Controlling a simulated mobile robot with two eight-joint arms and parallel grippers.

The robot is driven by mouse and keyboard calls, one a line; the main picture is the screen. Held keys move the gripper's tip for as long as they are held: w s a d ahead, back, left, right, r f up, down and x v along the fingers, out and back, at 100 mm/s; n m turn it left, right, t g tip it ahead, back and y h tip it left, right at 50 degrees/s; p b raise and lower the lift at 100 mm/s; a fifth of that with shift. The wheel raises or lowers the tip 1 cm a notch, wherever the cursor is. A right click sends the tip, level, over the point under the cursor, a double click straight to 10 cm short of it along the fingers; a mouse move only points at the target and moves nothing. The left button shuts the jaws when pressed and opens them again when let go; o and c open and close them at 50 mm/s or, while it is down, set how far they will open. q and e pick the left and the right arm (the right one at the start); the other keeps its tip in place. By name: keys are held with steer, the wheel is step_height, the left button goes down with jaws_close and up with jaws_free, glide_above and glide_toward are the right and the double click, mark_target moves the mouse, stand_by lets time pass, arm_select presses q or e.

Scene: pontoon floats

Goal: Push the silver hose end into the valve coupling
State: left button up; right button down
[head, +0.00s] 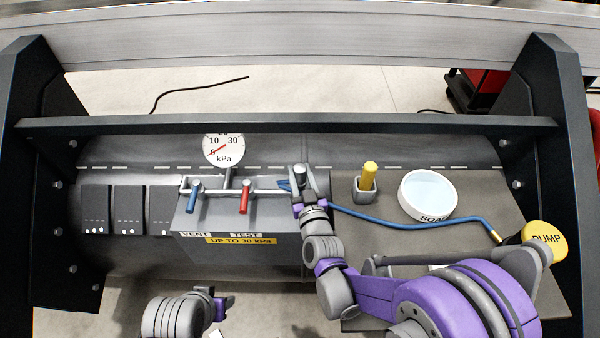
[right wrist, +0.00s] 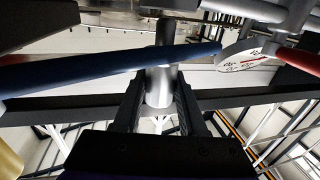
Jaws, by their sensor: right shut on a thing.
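My right gripper (head: 298,198) is at the right end of the valve pipe (head: 265,185). It is shut on a silver cylinder, which I take as the silver hose end (head: 300,172); the cylinder also shows between the fingers in the right wrist view (right wrist: 159,88). The blue hose (head: 400,217) leads right from beside this gripper. A dark blue bar (right wrist: 80,68) crosses at the cylinder in the right wrist view. The valve coupling is not clearly distinguishable, so I cannot tell how the end sits in it. My left gripper (head: 222,304) is low in the head view, away from the valves; its jaw gap is unclear.
A blue lever (head: 195,190), a red lever (head: 244,198) and a gauge (head: 223,151) are left of my right gripper. A yellow-handled tool in a holder (head: 364,190), a soap bowl (head: 427,193) and a yellow pump (head: 544,238) are to the right. A dark rail (head: 300,124) runs behind.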

steer(key=shift+f+b, duration=0.9)
steer(key=shift+f, duration=0.3)
steer(key=shift+c, duration=1.9)
jaws_free()
steer(key=shift+r, duration=0.1)
step_height(320, 180, up, 10)
steer(key=p, duration=0.4)
